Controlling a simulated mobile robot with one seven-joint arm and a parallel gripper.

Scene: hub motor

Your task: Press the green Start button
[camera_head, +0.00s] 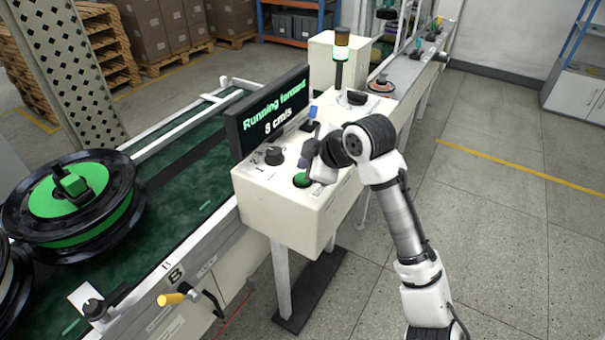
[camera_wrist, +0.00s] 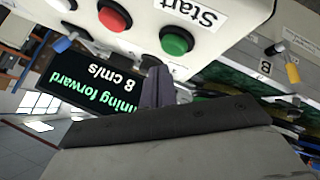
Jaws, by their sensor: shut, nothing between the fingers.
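The green Start button (camera_head: 301,181) sits on the top of a cream control box (camera_head: 285,211) in the head view. In the wrist view, which is upside down, the green button (camera_wrist: 176,40) shows clearly next to its "Start" label (camera_wrist: 190,11). My gripper (camera_head: 304,162) is above the box, close to the green button. In the wrist view my gripper (camera_wrist: 157,72) has its dark fingers together and empty, with the tips just below the button in the picture. I see no clear contact with the button.
A red button (camera_wrist: 115,15) is beside the green one. A display (camera_head: 273,108) reading "Running forward 8 cm/s" stands behind the panel. A black knob (camera_head: 273,156) is on the box. A green conveyor (camera_head: 190,170) carries a hub motor (camera_head: 80,200). Open floor lies right.

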